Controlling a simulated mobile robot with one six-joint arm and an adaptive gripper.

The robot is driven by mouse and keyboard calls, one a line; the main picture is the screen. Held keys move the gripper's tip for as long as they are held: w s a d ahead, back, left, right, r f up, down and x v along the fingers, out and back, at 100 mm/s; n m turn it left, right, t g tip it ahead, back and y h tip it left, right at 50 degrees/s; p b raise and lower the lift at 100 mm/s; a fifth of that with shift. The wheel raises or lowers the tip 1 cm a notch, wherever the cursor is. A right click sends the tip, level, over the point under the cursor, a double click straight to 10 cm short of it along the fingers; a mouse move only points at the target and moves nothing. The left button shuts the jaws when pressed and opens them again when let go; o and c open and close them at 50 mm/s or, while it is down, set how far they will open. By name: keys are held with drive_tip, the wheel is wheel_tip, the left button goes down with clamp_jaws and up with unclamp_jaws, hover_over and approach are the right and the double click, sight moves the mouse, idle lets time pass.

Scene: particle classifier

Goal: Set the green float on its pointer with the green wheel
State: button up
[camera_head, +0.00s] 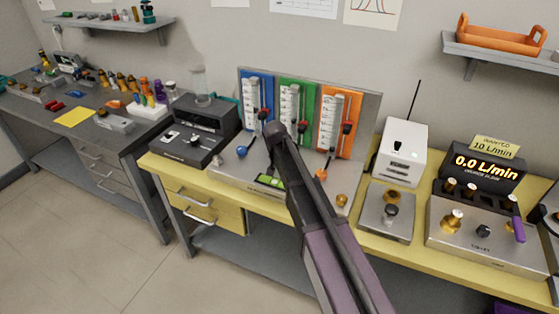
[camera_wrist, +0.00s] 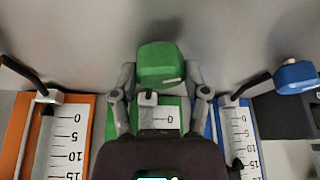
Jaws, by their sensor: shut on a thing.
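The green wheel (camera_wrist: 160,62) fills the middle of the wrist view, with a pale mark on its lower edge. My gripper (camera_wrist: 161,76) has one grey finger on each side of it and is shut on it. Behind lies the green panel (camera_head: 296,108), standing between the blue and orange panels in the head view, with a white scale and a dark and red pointer (camera_head: 303,126). In the wrist view only the 0 of the green scale shows; my gripper body covers the rest. The green float cannot be made out. My arm hides the green wheel in the head view.
The blue wheel (camera_head: 242,152) and orange wheel (camera_head: 320,175) stick out on either side. A white box (camera_head: 402,150) and a metal unit with a 0.0 L/min display (camera_head: 484,164) stand to the right. A black device (camera_head: 195,130) stands left.

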drive_tip(key=o, duration=1.2)
drive_tip(key=shift+c, duration=0.2)
drive_tip(key=shift+n, duration=0.5)
